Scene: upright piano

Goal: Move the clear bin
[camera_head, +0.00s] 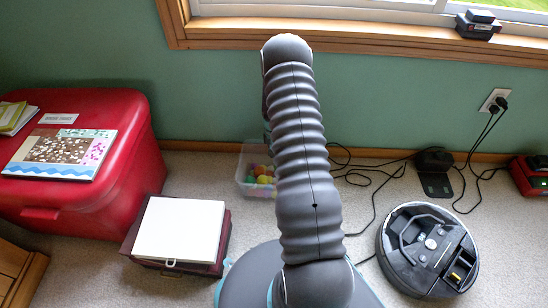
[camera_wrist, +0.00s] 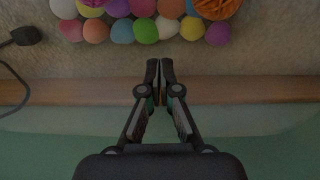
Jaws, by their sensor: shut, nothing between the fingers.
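The clear bin (camera_head: 243,187) stands on the carpet by the green wall in the head view, partly hidden behind my arm. It holds several colourful eggs or balls (camera_head: 263,174). In the wrist view these colourful balls (camera_wrist: 145,30) fill the top middle, cut off by the frame edge; the bin's clear walls are hard to make out there. My gripper (camera_wrist: 160,66) is shut and empty, its fingertips just below the balls in the picture. I cannot tell whether it touches the bin. In the head view my gripper is hidden behind my arm.
A red chest (camera_head: 130,150) stands at left, with a white-topped box (camera_head: 180,230) before it. A round robot vacuum (camera_head: 428,250) sits at right. Black cables (camera_head: 365,170) lie on the carpet right of my arm, near the charging dock (camera_head: 435,180). A wooden baseboard (camera_wrist: 60,92) runs along the wall.

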